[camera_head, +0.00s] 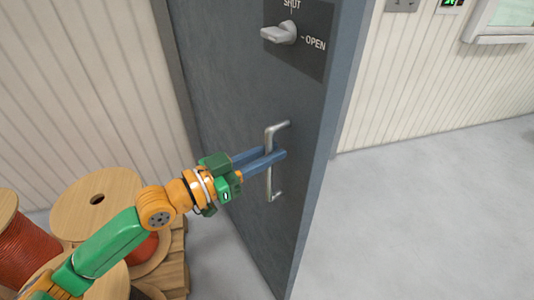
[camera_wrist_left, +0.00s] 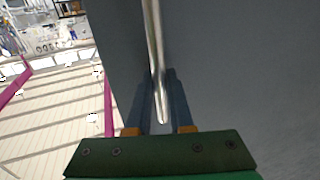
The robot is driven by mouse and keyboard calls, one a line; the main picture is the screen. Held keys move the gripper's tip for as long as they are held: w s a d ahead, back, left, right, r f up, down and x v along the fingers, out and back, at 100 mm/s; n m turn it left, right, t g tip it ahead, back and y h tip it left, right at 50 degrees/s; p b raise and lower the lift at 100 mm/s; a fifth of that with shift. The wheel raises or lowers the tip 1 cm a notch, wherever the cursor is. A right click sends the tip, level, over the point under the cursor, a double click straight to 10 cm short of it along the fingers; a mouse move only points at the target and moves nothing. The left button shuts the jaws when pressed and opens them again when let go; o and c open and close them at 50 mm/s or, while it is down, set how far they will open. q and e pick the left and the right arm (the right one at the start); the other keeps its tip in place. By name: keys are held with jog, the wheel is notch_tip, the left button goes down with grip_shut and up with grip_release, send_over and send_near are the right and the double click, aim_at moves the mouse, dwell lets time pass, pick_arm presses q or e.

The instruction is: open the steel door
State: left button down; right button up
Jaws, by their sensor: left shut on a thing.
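The steel door (camera_head: 235,75) is dark blue-grey and fills the middle of the head view. Its right edge stands out against pale floor and wall; I cannot tell its exact opening angle. A silver bar handle (camera_head: 269,172) is on it, and the bar also shows in the left wrist view (camera_wrist_left: 154,45). My left gripper (camera_head: 268,158) is shut on this handle, a blue finger on each side of the bar. Above it, a grey turning knob (camera_head: 280,33) sits on a dark plate marked SHUT and OPEN, lying roughly sideways towards OPEN. My right gripper is out of view.
Wooden cable reels (camera_head: 95,205) stand at the lower left, close under my left arm, with a wooden pallet (camera_head: 175,265) beside them. Pale floor (camera_head: 420,220) to the right of the door is clear. A ribbed white wall (camera_head: 420,95) runs behind.

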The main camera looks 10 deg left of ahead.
pick_arm(q)
jog(key=shift+w+r, duration=0.1)
jog(key=shift+r, duration=0.05)
jog(key=c, duration=0.8)
grip_release()
jog(key=b+v, duration=0.4)
jog(key=v, duration=0.3)
jog(key=shift+a, duration=0.1)
